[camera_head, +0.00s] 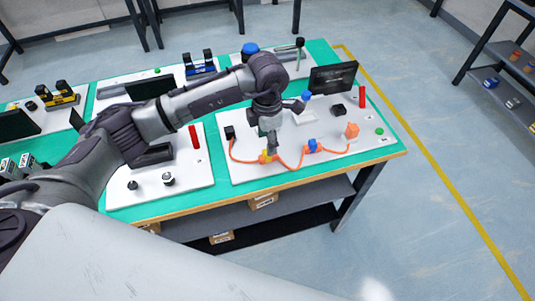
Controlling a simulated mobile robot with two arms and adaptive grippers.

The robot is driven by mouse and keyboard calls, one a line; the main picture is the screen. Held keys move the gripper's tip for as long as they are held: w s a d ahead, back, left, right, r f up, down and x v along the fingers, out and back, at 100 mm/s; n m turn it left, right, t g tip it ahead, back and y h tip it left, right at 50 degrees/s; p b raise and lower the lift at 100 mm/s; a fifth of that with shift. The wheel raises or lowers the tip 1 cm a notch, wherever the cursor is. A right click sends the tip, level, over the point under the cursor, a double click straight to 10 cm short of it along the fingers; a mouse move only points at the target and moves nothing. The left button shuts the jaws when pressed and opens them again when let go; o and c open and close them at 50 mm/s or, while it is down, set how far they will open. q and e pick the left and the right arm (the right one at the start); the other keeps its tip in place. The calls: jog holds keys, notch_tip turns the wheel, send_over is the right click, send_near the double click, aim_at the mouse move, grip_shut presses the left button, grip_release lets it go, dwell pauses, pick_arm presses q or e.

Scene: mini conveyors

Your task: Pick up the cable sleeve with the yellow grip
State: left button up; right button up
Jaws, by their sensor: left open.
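An orange cable (292,167) lies on a white board (245,178) at the table's near right side. The yellow grip (265,158) sits on the left part of the cable, partly hidden by my left gripper. A blue grip (312,146) sits farther right on the same cable. My left gripper (272,148) points down right at the yellow grip. It is open; whether its fingers are around the yellow grip or just above it I cannot tell. My right gripper is not in view.
A black block (230,132) and an orange block (351,131) stand at the cable's ends. A dark screen (333,77) and red cylinders (362,97) stand on the boards. Other boards with parts fill the green table (385,154). The floor to the right is clear.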

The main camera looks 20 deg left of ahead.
aim_at(264, 158)
pick_arm(q)
jog(key=shift+s+d+f+p, duration=0.1)
jog(key=shift+f+p, duration=0.25)
jog(key=shift+f, duration=0.3)
notch_tip(264, 158, down, 4)
jog(key=shift+r+p, duration=0.2)
jog(key=shift+p, duration=0.4)
jog(key=shift+f, duration=0.3)
grip_shut()
